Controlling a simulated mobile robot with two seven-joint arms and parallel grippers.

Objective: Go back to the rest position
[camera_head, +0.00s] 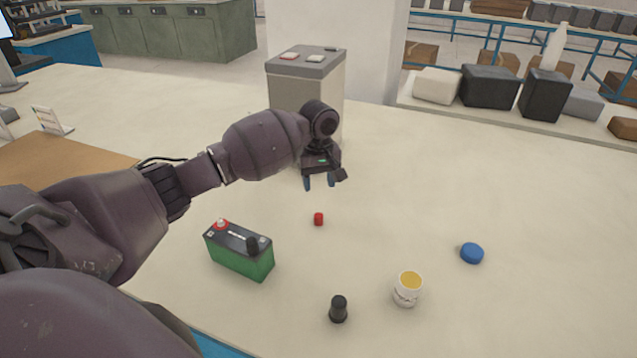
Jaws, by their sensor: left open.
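My left arm reaches in from the left over the table. Its gripper (321,183) is open and empty, pointing down, above the table behind a small red cap (318,219). A green battery (240,258) with a black top stands in front of it to the left. A red cap (221,225) sits on the battery's left terminal, and a black piece (252,244) is at its right end. A black cap-like piece (338,308) stands near the front. My right gripper does not show.
A white cup with yellow inside (407,289) and a blue lid (471,253) are on the right. A grey box-shaped unit (305,88) stands behind the gripper. A brown board (60,165) lies at the left. The table's right side is mostly clear.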

